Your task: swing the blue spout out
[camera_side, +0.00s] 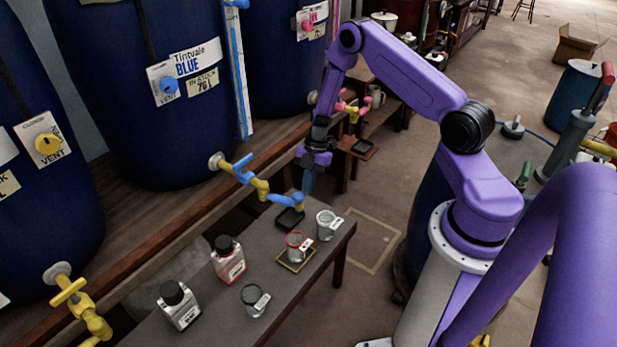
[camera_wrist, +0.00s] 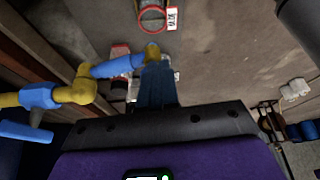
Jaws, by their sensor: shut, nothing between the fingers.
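The blue spout (camera_side: 283,199) runs from a yellow elbow (camera_side: 260,188) on the tap of the Tintvale Blue vat (camera_side: 130,90). It points away from the vat, out over the bench, and has a yellow tip. In the wrist view the blue spout (camera_wrist: 115,67) spans from the elbow to just ahead of my fingers. The blue tap handle (camera_side: 242,170) sits behind the elbow. My gripper (camera_side: 307,192) is shut and empty, pointing down at the spout's yellow end. In the wrist view my gripper (camera_wrist: 155,68) partly overlaps that end; I cannot tell whether they touch.
The grey bench (camera_side: 225,320) holds a black pad (camera_side: 290,219) below the spout, a red-rimmed beaker (camera_side: 296,248) on a yellow-edged mat, a clear beaker (camera_side: 326,225), another beaker (camera_side: 255,300) and two black-capped bottles. A yellow tap (camera_side: 72,292) and a pink tap (camera_side: 350,108) flank it.

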